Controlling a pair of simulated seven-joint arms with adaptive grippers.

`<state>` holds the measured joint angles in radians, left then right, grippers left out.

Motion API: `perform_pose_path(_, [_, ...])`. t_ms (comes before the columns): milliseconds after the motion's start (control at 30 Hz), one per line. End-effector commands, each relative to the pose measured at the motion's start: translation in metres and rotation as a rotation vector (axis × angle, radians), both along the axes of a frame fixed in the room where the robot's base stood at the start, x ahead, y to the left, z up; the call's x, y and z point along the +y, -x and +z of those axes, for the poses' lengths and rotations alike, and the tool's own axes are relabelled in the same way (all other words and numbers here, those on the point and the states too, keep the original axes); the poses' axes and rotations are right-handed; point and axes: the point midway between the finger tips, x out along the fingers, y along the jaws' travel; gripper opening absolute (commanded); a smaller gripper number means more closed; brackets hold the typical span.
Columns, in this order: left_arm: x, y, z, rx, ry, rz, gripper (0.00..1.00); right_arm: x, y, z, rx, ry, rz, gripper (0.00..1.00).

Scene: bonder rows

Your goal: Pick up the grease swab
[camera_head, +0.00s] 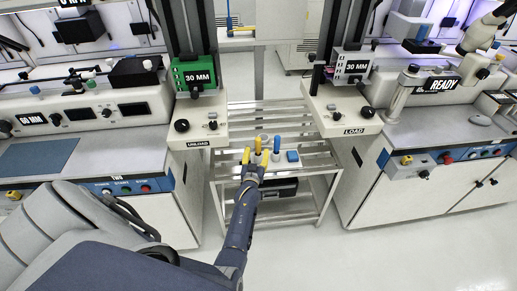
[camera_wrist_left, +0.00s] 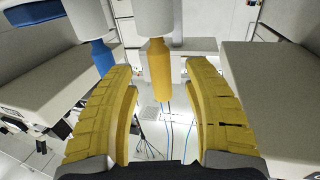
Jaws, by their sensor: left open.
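A yellow-handled tool (camera_head: 258,145) and a blue-handled tool (camera_head: 277,145) stand upright in a pale holder on the metal rack between two machines. No label shows which is the grease swab. My left gripper (camera_head: 254,158) reaches the holder from the front with its yellow fingers open. In the left wrist view, the yellow handle (camera_wrist_left: 160,75) lies between and beyond the open fingers (camera_wrist_left: 163,105), with a gap on both sides. The blue handle (camera_wrist_left: 102,58) is just outside the left-hand finger. My right gripper is not in view.
The slatted rack (camera_head: 312,148) has a dark case (camera_head: 283,188) on a lower shelf. The UNLOAD machine (camera_head: 197,130) is on the left and the LOAD machine (camera_head: 352,119) on the right. Floor is clear in front.

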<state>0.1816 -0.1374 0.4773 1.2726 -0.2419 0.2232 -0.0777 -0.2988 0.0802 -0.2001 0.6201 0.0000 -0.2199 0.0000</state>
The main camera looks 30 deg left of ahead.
Motion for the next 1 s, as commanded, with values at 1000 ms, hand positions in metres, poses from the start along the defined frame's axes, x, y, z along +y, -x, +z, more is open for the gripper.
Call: perform_pose_path(1000, [0.015, -0.034, 0.000, 0.000, 0.000, 0.000, 0.11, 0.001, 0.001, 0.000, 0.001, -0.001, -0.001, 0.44])
